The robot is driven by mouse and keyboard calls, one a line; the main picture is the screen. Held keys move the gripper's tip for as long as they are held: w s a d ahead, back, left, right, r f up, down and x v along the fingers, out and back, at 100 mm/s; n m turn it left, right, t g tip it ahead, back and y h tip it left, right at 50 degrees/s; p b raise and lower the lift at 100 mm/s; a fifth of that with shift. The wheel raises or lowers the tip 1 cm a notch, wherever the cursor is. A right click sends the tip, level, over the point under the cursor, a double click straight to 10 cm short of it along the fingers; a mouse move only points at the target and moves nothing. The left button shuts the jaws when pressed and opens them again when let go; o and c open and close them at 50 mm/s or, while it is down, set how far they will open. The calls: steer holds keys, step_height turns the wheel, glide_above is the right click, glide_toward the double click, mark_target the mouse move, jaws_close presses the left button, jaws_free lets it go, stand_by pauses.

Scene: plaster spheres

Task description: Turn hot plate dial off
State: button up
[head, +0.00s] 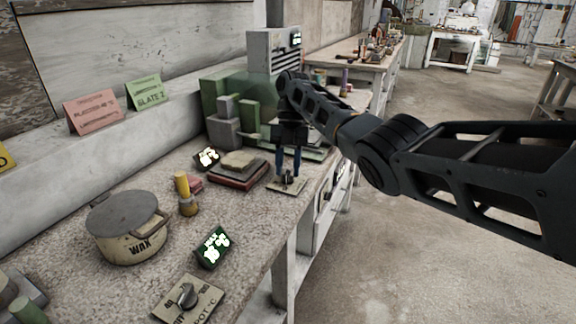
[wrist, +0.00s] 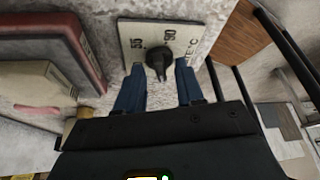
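The dial plate (head: 273,186) under my gripper lies flat near the counter's front edge. In the wrist view this plate (wrist: 133,32) shows "55", "90" and a partly hidden word ending in "E °C". Its black knob (wrist: 157,62) stands between my fingertips; the knob also shows in the head view (head: 287,180). My gripper (wrist: 160,70) points down with its two blue fingers apart, one on each side of the knob. It looks open, with a small gap to the knob. The gripper (head: 288,176) is low over the plate in the head view. The knob's exact setting is unclear.
A second dial plate (head: 205,300) marked "POT °C" lies nearer. Green and grey blocks (head: 225,130) stand behind the gripper.

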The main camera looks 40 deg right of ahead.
steer(key=v, duration=0.7)
steer(key=shift+r+p, duration=0.35)
steer(key=shift+p, duration=0.1)
steer(key=shift+w+d, duration=0.1)
steer(key=shift+d, duration=0.1)
